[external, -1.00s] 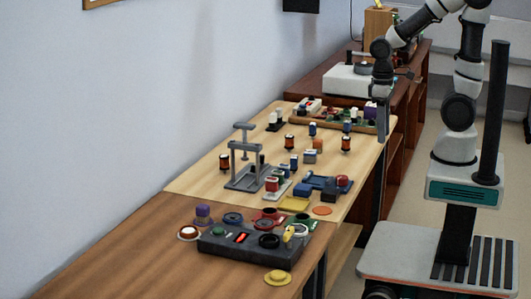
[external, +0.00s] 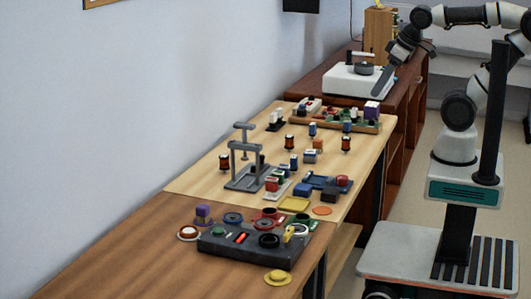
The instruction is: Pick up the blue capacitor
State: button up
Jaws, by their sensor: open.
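Several small blue parts that look like capacitors stand on the light wooden table; I cannot tell which one the task names. One blue cylinder (external: 312,129) stands towards the back, another (external: 347,127) is to its right near the tray of parts, and another (external: 294,161) is nearer the middle, by the grey press frame. My gripper (external: 379,88) is open and empty, pointing down and left. It is up near the white turntable-like device, beyond and above the blue parts, and well apart from them. Its fingertips are small and dark here.
A grey press frame (external: 246,174) stands upright on the table's left. Copper-coloured coils (external: 346,144) stand near the blue cylinders. A tray of parts (external: 335,121) lies along the back. A dark control box (external: 252,246) is in front. The white device (external: 350,80) sits on the brown cabinet.

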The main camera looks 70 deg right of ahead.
jog(key=w+d+f+n+g+h+b, duration=0.1)
jog(key=w+f+n+g+h, duration=0.15)
jog(key=w+n, duration=0.45)
jog(key=w+f+n+g+h+b, duration=0.1)
jog(key=w+f+n+h, duration=0.1)
jog(key=w+f+n, duration=0.45)
jog(key=n+h+b, duration=0.3)
jog(key=n+b, duration=0.1)
jog(key=n, duration=0.3)
send_near(293, 159)
jog(key=shift+g, duration=0.35)
jog(key=x, duration=0.7)
jog(key=shift+d+f, duration=0.1)
jog(key=shift+d, duration=0.2)
jog(key=shift+w+b+x, duration=0.1)
jog(key=shift+b+x, duration=0.05)
jog(key=shift+x, duration=1.2)
jog(key=shift+w+b+x, duration=0.15)
jog(key=shift+x, duration=1.25)
jog(key=shift+a, duration=0.15)
jog(key=shift+c, duration=0.2)
grip_shut()
